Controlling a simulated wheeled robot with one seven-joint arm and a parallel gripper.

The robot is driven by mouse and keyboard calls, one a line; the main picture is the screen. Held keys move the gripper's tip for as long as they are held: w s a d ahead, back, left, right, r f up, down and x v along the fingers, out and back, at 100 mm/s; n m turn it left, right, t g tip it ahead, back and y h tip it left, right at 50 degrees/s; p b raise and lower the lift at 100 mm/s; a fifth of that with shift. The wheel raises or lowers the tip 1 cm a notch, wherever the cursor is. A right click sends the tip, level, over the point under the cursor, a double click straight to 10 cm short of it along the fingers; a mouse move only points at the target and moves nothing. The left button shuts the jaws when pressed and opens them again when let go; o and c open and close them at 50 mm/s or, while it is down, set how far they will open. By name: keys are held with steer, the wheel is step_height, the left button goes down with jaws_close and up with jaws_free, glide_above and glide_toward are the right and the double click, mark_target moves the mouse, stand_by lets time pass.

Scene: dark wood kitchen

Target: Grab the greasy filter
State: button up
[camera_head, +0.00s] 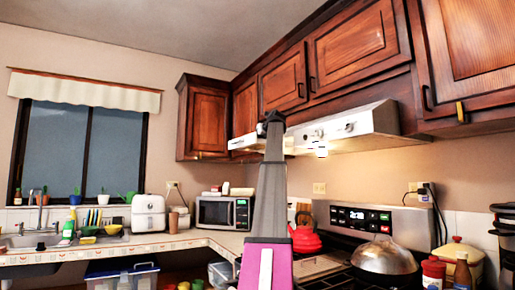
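No greasy filter can be clearly made out. The range hood (366,122) is a long white and silver unit under the dark wood cabinets. Its underside is mostly hidden from this low angle, with a bright spot below its front. My arm, grey with a magenta section, rises in the middle of the picture. My gripper (272,120) is the small dark end at the top, seen from behind in front of the hood's left part. Its fingers are too small to tell open from shut, and I see nothing held in it.
Below the hood is a stove with a clock panel (365,217), a domed metal pan (384,257) and a red kettle (305,236). A microwave (224,212) and a white air fryer (148,212) stand left. Wood cabinets (354,45) hang close above the hood.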

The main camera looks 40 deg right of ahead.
steer(key=shift+w+f, duration=0.1)
steer(key=shift+w, duration=0.15)
jaws_close()
